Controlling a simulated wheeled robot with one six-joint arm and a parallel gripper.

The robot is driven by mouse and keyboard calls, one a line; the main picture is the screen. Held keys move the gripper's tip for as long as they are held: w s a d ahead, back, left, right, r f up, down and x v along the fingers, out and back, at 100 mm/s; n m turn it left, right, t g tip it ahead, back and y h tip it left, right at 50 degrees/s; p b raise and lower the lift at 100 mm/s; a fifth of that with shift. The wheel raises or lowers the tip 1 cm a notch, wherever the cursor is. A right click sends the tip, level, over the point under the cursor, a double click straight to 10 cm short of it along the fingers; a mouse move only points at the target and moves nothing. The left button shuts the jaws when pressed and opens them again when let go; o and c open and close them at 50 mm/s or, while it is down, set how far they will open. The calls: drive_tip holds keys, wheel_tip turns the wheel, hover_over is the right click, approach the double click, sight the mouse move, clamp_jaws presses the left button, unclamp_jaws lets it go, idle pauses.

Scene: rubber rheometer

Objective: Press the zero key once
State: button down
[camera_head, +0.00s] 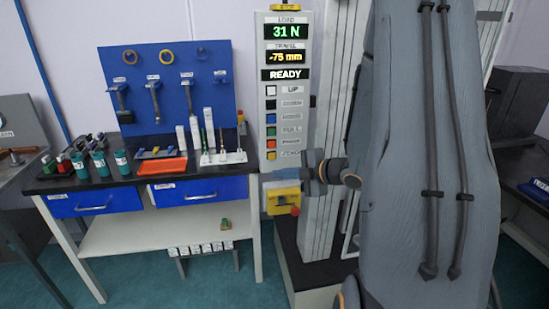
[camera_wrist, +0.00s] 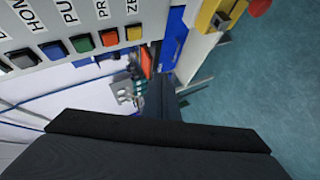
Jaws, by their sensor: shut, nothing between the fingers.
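The zero key is the yellow square button at the bottom of the panel's key column (camera_head: 271,155). It shows in the wrist view as the yellow button (camera_wrist: 134,33) under a partly cut-off "ZE" label. My gripper (camera_head: 268,177) is shut and empty, just below the zero key in the head view. In the wrist view its dark closed fingers (camera_wrist: 163,78) point up the picture, below and right of the yellow key. I see a gap in the picture between fingers and key; the depth between them is unclear.
The orange key (camera_wrist: 109,37) sits directly beside the zero key, with green, blue and other keys further along. The panel display (camera_head: 286,74) reads READY. A yellow box with a red knob (camera_head: 284,198) is below the panel. A workbench (camera_head: 110,185) stands at left.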

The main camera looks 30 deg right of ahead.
drive_tip(key=shift+w+d+b, duration=0.1)
drive_tip(key=shift+w+d, duration=0.25)
drive_tip(key=shift+w, duration=0.8)
drive_tip(key=shift+w+d+b, duration=0.15)
drive_tip(key=shift+w+d, duration=0.2)
drive_tip(key=shift+w, duration=0.75)
drive_tip(key=shift+w+d+b, duration=0.1)
drive_tip(key=shift+w+d, duration=0.25)
drive_tip(key=shift+w, duration=0.8)
drive_tip(key=shift+w, duration=0.2)
drive_tip(key=shift+w+d, duration=0.15)
drive_tip(key=shift+w, duration=0.2)
drive_tip(key=shift+w+d, duration=0.1)
drive_tip(key=shift+w, duration=0.3)
drive_tip(key=shift+s, duration=0.1)
drive_tip(key=shift+s+a, duration=0.25)
drive_tip(key=shift+s, duration=0.5)
drive_tip(key=s, duration=0.2)
drive_tip(key=s+a+p, duration=0.1)
drive_tip(key=s, duration=0.1)
drive_tip(key=shift+s+a, duration=0.2)
drive_tip(key=shift+s, duration=0.2)
